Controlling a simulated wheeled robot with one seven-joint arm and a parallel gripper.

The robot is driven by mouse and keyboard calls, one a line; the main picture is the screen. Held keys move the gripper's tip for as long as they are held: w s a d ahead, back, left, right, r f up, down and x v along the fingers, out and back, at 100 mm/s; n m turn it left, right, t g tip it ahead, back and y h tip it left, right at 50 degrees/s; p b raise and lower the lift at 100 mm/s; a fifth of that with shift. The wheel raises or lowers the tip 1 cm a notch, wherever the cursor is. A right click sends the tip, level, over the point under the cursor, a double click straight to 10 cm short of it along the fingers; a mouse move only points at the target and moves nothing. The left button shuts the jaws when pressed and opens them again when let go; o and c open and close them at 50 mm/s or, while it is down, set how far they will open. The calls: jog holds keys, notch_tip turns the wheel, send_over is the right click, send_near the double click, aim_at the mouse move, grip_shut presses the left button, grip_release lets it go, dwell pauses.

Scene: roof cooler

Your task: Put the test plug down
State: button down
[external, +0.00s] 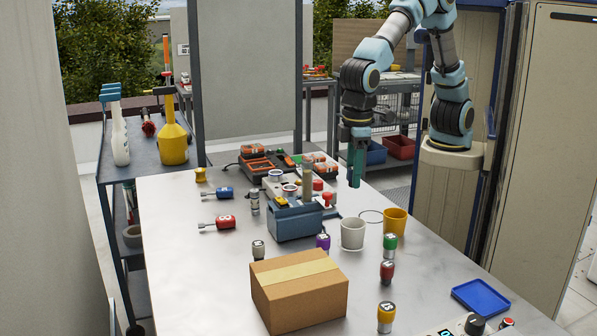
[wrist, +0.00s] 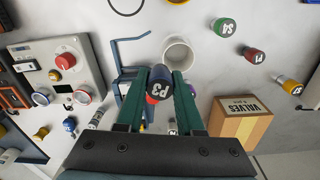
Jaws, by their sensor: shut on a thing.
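My gripper (external: 356,168) has green fingers pointing down above the far right side of the table, behind the cups. In the wrist view my gripper (wrist: 159,90) is shut on the test plug (wrist: 160,86), which has a dark cap marked P3 and a bit of red beside it. The plug's lower end is hidden in the wrist view, and the fingers hide the plug in the external view. Whether the plug touches anything cannot be told.
A blue-grey holder (external: 295,222) stands mid-table beside a panel with a red button (external: 327,199). A white cup (external: 352,234), a yellow cup (external: 395,220), a cardboard box (external: 299,292) and a blue tray (external: 481,298) stand nearer. Several loose plugs stand between them.

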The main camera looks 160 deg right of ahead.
jog(key=w+d+r+m+p, duration=0.1)
jog(key=w+r+m, duration=0.15)
jog(key=w, duration=0.55)
jog(key=w+r+m+p, duration=0.1)
jog(key=w+m+p, duration=0.15)
jog(key=w, duration=0.55)
jog(key=m+p, duration=0.2)
jog(key=m, duration=0.7)
send_near(308, 260)
notch_tip(308, 260, down, 6)
jog(key=p, duration=0.3)
jog(key=shift+f, duration=0.15)
jog(key=shift+f, duration=0.15)
jog(key=c, duration=0.5)
grip_release()
jog(key=shift+c, duration=0.2)
